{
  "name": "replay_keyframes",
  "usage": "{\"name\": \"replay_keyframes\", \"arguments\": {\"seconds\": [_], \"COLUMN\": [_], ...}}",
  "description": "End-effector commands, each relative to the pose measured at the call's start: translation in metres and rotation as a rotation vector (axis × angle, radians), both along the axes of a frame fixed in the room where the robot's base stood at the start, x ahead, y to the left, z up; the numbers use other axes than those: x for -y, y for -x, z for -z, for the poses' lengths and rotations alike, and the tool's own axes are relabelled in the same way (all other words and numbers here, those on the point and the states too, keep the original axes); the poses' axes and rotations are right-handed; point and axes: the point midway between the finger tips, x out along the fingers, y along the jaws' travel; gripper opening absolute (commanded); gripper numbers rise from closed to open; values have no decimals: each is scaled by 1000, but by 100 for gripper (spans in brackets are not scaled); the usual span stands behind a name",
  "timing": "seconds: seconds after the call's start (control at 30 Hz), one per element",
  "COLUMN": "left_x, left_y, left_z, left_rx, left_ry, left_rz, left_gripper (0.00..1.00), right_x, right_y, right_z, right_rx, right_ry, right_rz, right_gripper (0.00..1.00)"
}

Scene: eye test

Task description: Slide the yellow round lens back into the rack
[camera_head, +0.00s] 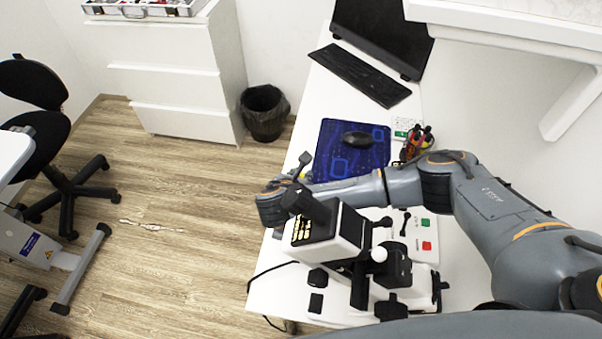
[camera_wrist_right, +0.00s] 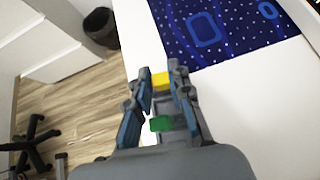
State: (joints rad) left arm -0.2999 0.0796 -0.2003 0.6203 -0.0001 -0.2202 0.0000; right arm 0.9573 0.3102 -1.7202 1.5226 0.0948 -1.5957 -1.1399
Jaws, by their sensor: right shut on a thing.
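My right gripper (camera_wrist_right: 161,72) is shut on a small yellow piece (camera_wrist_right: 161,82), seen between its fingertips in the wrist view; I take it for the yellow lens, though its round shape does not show. A green piece (camera_wrist_right: 160,123) shows farther back between the fingers. In the head view my right gripper (camera_head: 289,184) is beside the white and black instrument, near the table's left edge; the lens cannot be made out there. A dark panel with rows of yellowish marks (camera_head: 312,228) on the instrument may be the rack; I cannot tell. My left gripper is not in view.
A blue mat (camera_head: 335,167) with a black mouse (camera_head: 357,139), a keyboard (camera_head: 359,75) and a cup of tools (camera_head: 416,142) are farther back on the white table. The white and black instrument (camera_head: 349,228) fills the near part. A bin (camera_head: 265,112) stands on the floor.

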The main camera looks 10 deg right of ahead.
Motion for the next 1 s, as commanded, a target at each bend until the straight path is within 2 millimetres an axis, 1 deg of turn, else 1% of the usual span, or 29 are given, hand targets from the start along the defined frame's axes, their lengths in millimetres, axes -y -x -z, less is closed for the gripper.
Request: {"name": "replay_keyframes", "arguments": {"seconds": [0.3, 0.33, 0.43, 0.77, 0.87, 1.0], "left_x": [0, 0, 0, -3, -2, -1], "left_y": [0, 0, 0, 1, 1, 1], "left_z": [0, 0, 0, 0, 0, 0], "left_rx": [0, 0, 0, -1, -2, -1], "left_ry": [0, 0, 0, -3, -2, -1], "left_rz": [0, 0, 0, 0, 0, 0], "left_gripper": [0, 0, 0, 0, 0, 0], "right_x": [0, 0, 0, 0, 0, 0], "right_y": [0, 0, 0, 0, 0, -1], "right_z": [1, 1, 1, 0, -9, -34], "right_rx": [0, 0, 0, 0, 1, 2], "right_ry": [0, 0, 0, -1, -2, -4], "right_rz": [0, 0, 0, 1, 2, 1], "right_gripper": [2, 26, 46, 46, 46, 46]}}
